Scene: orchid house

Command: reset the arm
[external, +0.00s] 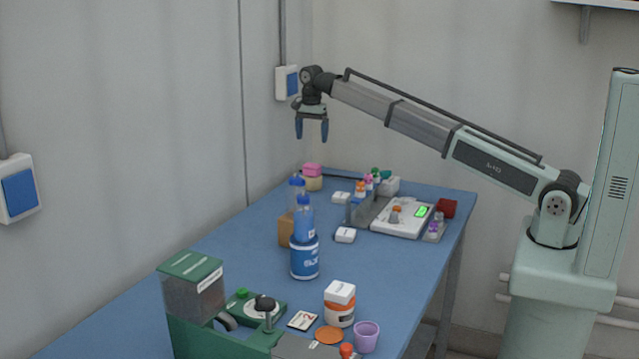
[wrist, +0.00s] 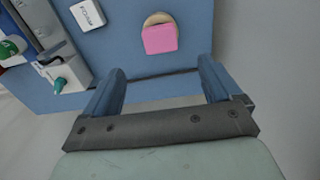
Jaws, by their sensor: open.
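My gripper (external: 312,130) hangs in the air above the far end of the blue table, with its fingers pointing down. In the wrist view my gripper (wrist: 160,88) shows two blue fingers spread wide apart with nothing between them. My arm reaches out to the left from its base at the right of the external view. The pink block (external: 313,169) on a tan round piece lies on the table below the gripper; the pink block (wrist: 159,39) also shows beyond the fingertips in the wrist view.
The blue table (external: 240,235) holds a blue-labelled tub (external: 304,258), a white scale (external: 402,218), an orange-and-white jar (external: 340,304), a purple cup (external: 366,337) and a green machine (external: 192,310). Blue-capped bottles stand mid-table. A wall box (external: 287,82) is close behind the gripper.

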